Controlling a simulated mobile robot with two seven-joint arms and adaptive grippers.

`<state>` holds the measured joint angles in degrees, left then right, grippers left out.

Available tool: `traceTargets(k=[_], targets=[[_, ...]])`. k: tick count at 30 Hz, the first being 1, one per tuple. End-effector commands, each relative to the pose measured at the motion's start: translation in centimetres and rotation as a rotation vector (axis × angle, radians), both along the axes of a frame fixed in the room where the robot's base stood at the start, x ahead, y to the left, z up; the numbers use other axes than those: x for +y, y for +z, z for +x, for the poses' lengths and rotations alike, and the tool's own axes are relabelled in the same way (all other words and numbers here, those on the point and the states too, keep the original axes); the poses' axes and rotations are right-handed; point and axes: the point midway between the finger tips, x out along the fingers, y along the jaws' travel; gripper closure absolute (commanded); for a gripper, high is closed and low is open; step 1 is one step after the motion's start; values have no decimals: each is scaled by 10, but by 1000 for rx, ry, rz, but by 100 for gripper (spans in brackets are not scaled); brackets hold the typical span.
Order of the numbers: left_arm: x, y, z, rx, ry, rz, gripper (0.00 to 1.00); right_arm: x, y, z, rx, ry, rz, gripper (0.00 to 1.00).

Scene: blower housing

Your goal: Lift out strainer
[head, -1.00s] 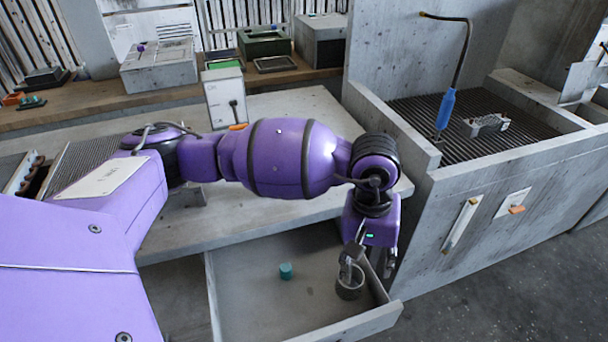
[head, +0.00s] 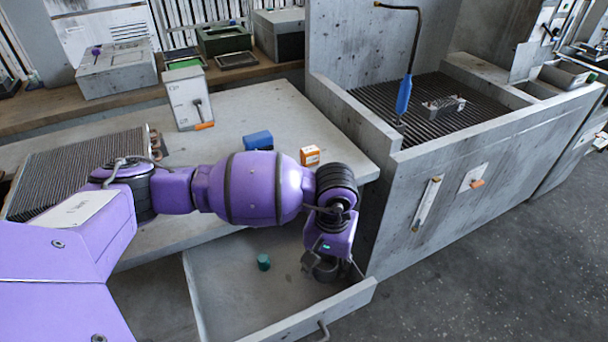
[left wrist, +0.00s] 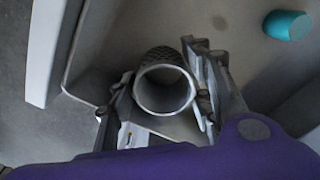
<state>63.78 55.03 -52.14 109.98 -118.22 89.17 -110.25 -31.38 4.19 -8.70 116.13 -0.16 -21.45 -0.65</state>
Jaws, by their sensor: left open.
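The strainer is a short grey cylinder with a mesh wall (left wrist: 163,88) and an open round top, standing in the open drawer (head: 225,290). In the head view the strainer (head: 327,268) is mostly hidden by my left gripper (head: 325,262), which is low in the drawer's right end. In the left wrist view my left gripper (left wrist: 160,105) is open, with one finger on each side of the strainer. I cannot tell whether either finger touches it. My right gripper is not in view.
Drawer walls are close around my gripper. On the bench above are a blue box (head: 258,140) and an orange box (head: 310,155). A sink unit (head: 470,180) stands at right.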

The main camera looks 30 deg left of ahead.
Motion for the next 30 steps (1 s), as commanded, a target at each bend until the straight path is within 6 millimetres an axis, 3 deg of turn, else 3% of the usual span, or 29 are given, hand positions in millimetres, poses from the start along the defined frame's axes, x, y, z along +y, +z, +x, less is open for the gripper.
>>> traceTargets(k=[2,11,22,28,30], targets=[[-1,2,2,-4,-1,-1,53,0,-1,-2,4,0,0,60],[-1,3,2,-4,-1,-1,90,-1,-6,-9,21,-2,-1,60],[-1,9,3,-6,-1,-2,91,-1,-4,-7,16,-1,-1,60],[-1,35,3,-10,-2,-2,91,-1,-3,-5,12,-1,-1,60],[-5,46,-7,-8,-5,-3,91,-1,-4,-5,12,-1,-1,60]])
